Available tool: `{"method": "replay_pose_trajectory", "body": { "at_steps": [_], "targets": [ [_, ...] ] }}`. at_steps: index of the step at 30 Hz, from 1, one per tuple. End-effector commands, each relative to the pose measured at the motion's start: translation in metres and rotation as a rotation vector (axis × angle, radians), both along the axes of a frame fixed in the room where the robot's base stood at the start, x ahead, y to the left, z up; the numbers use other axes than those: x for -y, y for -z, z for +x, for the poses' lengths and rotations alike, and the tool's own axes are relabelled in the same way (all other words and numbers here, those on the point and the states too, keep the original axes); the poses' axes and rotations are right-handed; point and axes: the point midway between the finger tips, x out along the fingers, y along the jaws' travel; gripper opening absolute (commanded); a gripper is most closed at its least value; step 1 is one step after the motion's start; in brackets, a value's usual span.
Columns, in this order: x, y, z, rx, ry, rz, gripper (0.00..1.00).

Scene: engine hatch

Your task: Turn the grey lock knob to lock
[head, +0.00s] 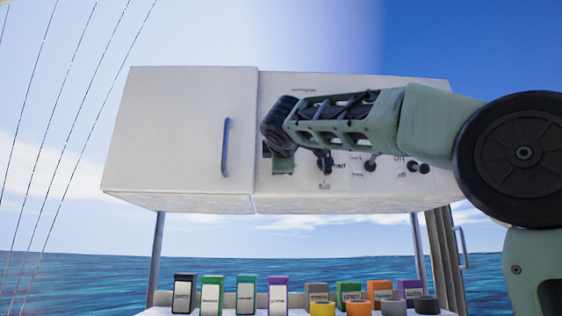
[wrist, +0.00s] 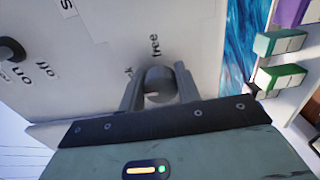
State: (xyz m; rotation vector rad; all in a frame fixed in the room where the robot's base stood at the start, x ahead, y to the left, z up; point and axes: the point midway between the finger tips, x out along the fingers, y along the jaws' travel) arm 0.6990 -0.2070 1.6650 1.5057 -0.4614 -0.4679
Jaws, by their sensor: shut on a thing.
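In the wrist view the grey lock knob (wrist: 159,77) sits on the white panel (wrist: 110,50) between the two fingers of my gripper (wrist: 159,88). The fingers are shut on its sides. The word "free" is readable just beyond the knob. Another label beside it is mostly hidden by a finger, and the knob's exact turn is hard to tell. In the head view my gripper (head: 283,164) is at the front of the white cabinet, right of the door handle. I cannot clearly make out the held knob there.
The cabinet door (head: 180,130) on the left is closed, with a blue-grey handle (head: 225,147). A dark switch (wrist: 11,50) with on and off labels is on the panel. Several coloured boxes (head: 212,294) and round pieces (head: 322,309) stand on the counter below.

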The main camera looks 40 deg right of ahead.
Motion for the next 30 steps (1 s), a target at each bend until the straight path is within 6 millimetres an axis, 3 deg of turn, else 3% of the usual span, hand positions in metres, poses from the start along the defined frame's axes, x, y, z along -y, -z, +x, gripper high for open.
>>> {"method": "replay_pose_trajectory", "body": {
  "at_steps": [1,2,4,17,30],
  "targets": [
    [-0.001,0.001,0.001,-0.003,-0.002,-0.003,0.1],
    [-0.001,0.001,0.001,-0.003,-0.002,-0.003,0.36],
    [-0.001,0.001,0.001,-0.003,-0.002,-0.002,0.55],
    [-0.007,0.001,-0.008,0.0,-0.002,0.0,0.55],
    [-0.06,0.003,-0.088,0.001,-0.003,-0.001,0.55]
  ]
}}
